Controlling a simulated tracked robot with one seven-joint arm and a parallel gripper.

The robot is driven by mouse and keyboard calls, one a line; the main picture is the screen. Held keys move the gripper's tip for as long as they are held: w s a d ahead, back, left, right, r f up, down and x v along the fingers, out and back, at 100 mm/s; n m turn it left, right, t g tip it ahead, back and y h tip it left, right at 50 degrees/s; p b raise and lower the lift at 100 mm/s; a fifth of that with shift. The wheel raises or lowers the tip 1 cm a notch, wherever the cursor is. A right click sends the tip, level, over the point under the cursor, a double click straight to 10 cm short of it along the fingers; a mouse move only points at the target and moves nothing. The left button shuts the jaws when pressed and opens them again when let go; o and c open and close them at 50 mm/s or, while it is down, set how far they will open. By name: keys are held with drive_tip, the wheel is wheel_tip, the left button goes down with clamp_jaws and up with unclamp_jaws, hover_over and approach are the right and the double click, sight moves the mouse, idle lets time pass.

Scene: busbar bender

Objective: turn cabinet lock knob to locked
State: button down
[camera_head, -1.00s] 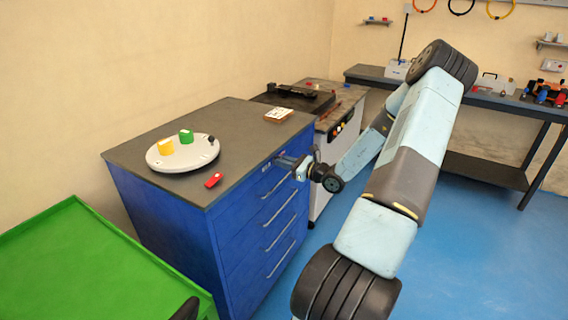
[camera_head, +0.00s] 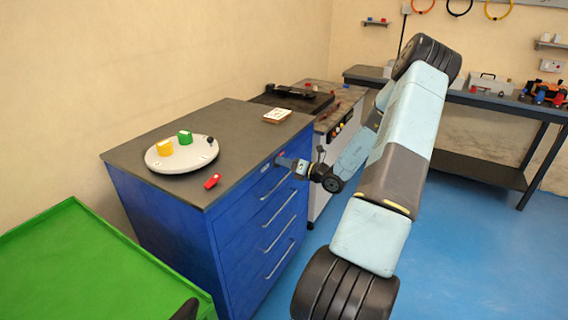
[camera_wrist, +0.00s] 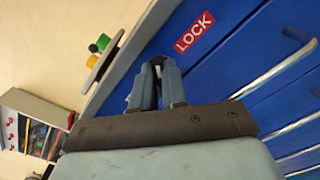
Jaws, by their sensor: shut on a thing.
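The blue cabinet (camera_head: 215,235) has a dark top and several drawers with bar handles. My gripper (camera_head: 283,161) is at the upper right of its front face. In the wrist view my gripper (camera_wrist: 159,70) has its fingertips close together against the blue front, shut on the lock knob. The knob is almost wholly hidden between the fingers, so its pointing direction cannot be read. A red LOCK label (camera_wrist: 194,33) with white letters is on the cabinet front, just up and right of the fingertips.
On the cabinet top are a white round plate (camera_head: 162,163) with yellow and green blocks, a red piece (camera_head: 212,181) and a small box (camera_head: 277,116). A green table (camera_head: 85,265) stands at the left. Drawer handles (camera_head: 280,181) stick out below my gripper. Blue floor is open at the right.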

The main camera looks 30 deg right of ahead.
drive_tip(key=shift+d+m, duration=0.2)
drive_tip(key=shift+m, duration=0.4)
drive_tip(key=c, duration=1.4)
unclamp_jaws()
drive_tip(key=shift+w, duration=0.1)
drive_tip(key=shift+c, duration=0.2)
drive_tip(key=v, duration=1.3)
drive_tip(key=shift+s+d, duration=0.15)
drive_tip(key=shift+s, duration=0.15)
drive_tip(key=shift+f, duration=0.1)
